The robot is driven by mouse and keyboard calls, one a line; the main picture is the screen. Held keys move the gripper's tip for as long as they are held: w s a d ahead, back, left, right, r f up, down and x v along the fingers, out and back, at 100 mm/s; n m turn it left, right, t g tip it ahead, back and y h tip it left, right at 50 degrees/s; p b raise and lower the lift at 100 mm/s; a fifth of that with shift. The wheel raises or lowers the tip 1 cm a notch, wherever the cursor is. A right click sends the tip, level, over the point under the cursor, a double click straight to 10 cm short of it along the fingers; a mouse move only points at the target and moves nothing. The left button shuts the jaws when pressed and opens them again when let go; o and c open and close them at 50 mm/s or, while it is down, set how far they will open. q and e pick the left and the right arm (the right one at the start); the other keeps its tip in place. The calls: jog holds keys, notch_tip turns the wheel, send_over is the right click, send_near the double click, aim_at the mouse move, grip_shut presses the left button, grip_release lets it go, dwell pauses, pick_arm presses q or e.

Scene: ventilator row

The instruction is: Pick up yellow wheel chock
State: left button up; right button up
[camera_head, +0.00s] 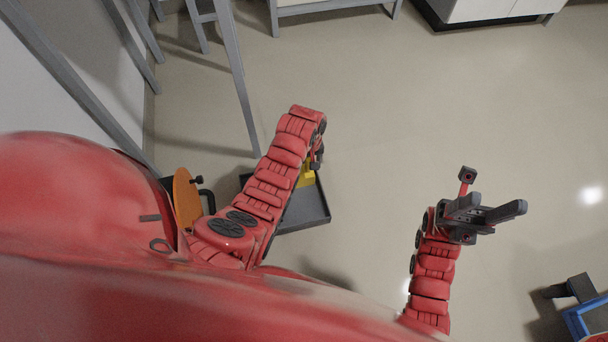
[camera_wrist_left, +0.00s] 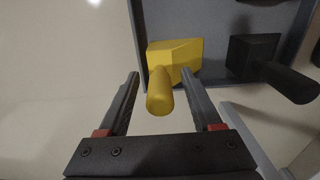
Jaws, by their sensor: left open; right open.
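The yellow wheel chock (camera_wrist_left: 180,52) is a wedge-like block with a round handle pointing toward the left wrist camera. It sits at the edge of a dark grey tray (camera_wrist_left: 220,15). In the head view a small part of the chock (camera_head: 306,177) shows beside my left arm, which hides the rest. My left gripper (camera_wrist_left: 160,76) is open, and the handle appears between its two fingers, with space on both sides. I cannot tell how deep the fingers reach. My right gripper (camera_head: 487,209) is open and empty over bare floor, far from the tray.
A black chock-like block with a handle (camera_wrist_left: 252,54) lies in the tray, right of the yellow one. Grey metal legs (camera_head: 236,80) stand at the upper left. A blue and dark item (camera_head: 578,312) is at the lower right. The floor in the middle is clear.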

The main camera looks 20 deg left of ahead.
pick_arm(q)
grip_shut()
dwell(1.4)
